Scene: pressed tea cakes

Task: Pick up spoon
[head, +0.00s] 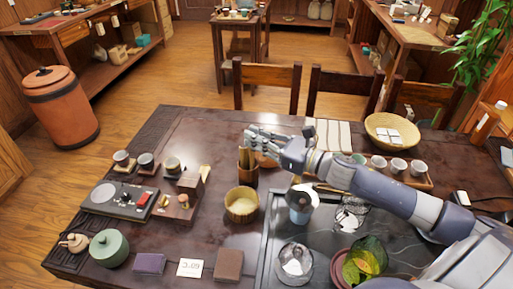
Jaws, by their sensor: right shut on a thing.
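My right gripper (252,137) reaches in from the right, over a tall wooden tool holder (248,175) in the middle of the dark table. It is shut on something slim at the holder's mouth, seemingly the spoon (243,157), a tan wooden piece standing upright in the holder. The fingers hide its upper end, and its lower end is hidden inside the holder. The picture is too small to show the spoon's shape clearly. My left gripper is not in view.
A wooden bowl (241,206) stands just in front of the holder. Glassware (294,262) is front right. A basket (391,131) and tray of cups (420,183) lie behind my arm.

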